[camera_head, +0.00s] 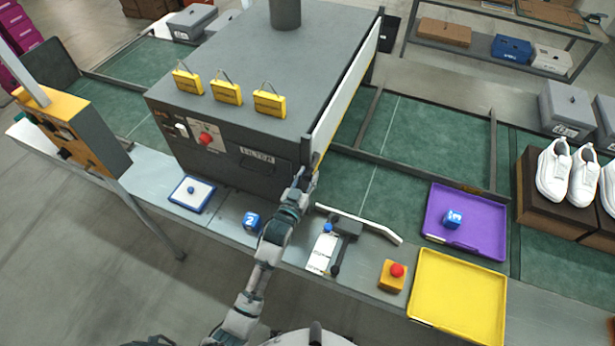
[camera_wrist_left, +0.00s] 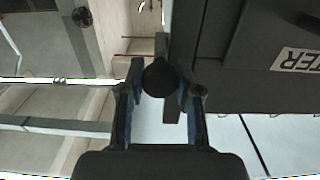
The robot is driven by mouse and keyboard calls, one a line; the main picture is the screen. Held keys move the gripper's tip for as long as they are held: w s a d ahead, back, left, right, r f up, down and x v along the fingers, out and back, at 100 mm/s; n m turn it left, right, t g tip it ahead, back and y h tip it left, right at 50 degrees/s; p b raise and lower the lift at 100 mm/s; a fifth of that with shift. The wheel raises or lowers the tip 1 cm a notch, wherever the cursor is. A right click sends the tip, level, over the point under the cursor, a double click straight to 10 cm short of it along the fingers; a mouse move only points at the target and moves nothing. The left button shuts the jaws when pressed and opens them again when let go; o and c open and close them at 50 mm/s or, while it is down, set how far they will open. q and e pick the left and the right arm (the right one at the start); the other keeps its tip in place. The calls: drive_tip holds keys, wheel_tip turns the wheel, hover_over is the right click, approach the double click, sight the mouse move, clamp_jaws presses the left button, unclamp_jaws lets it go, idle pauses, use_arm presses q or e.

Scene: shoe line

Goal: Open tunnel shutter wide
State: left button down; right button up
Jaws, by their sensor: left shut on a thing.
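The grey tunnel (camera_head: 270,60) stands over the green belt at the centre of the head view. A white shutter panel (camera_head: 347,88) with yellow edging shows steeply from the side on its right end; how far open it is, I cannot tell. My left gripper (camera_head: 302,180) is at the lower front corner of that end. In the left wrist view my left gripper (camera_wrist_left: 158,95) is shut on a dark round handle (camera_wrist_left: 159,76), which sits between its two fingers. The tunnel's dark wall (camera_wrist_left: 250,60) is right beside it. My right gripper is not in view.
A purple tray (camera_head: 480,243) and a yellow tray (camera_head: 458,300) lie right. Yellow padlock-like tags (camera_head: 227,92) stand on the tunnel.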

use_arm(q)
drive_tip(key=c, duration=0.9)
unclamp_jaws()
drive_tip(key=shift+o, duration=0.6)
drive_tip(key=shift+w, duration=0.15)
drive_tip(key=v, duration=1.2)
drive_tip(key=shift+f, duration=0.15)
